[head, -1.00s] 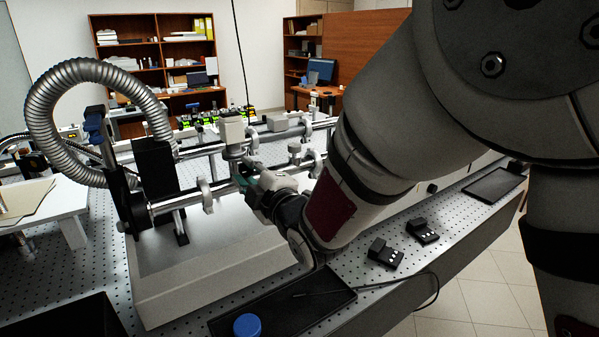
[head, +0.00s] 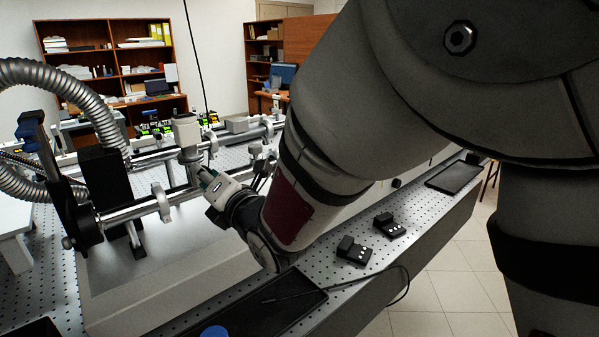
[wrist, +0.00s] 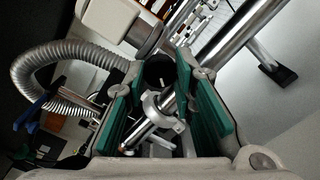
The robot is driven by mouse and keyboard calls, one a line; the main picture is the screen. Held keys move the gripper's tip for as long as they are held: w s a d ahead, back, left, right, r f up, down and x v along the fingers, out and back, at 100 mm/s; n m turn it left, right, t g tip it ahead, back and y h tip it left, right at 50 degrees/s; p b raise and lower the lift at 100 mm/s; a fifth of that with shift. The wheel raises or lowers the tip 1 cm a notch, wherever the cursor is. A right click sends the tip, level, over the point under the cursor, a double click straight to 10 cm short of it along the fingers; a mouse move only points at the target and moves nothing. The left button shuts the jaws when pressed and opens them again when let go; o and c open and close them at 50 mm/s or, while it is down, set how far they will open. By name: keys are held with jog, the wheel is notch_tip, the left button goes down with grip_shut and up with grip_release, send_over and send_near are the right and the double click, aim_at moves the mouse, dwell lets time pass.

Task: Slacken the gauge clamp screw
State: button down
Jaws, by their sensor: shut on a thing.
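The pale gauge (head: 187,132) stands upright on the beam pipe in the head view, with a thin cable rising near it. My gripper (head: 205,178), with green finger pads, is just below and right of the gauge. In the wrist view my gripper (wrist: 160,88) has its pads on both sides of a dark round part and a silver ring fitting (wrist: 160,102). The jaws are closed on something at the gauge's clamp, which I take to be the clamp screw. The screw itself is mostly hidden by the fingers, and its turn cannot be told.
A ribbed metal hose (head: 75,85) arches at the left beside a black block (head: 103,185). Silver pipes run close behind the gripper. A black tray (head: 275,305), a blue cap (head: 214,331) and small black boxes (head: 353,250) lie in front.

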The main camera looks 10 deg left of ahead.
jog(key=n, duration=0.6)
jog(key=shift+f, duration=0.2)
jog(key=shift+n, duration=0.4)
jog(key=c, duration=1.3)
grip_release()
jog(key=shift+c, duration=0.2)
jog(key=shift+r, duration=0.1)
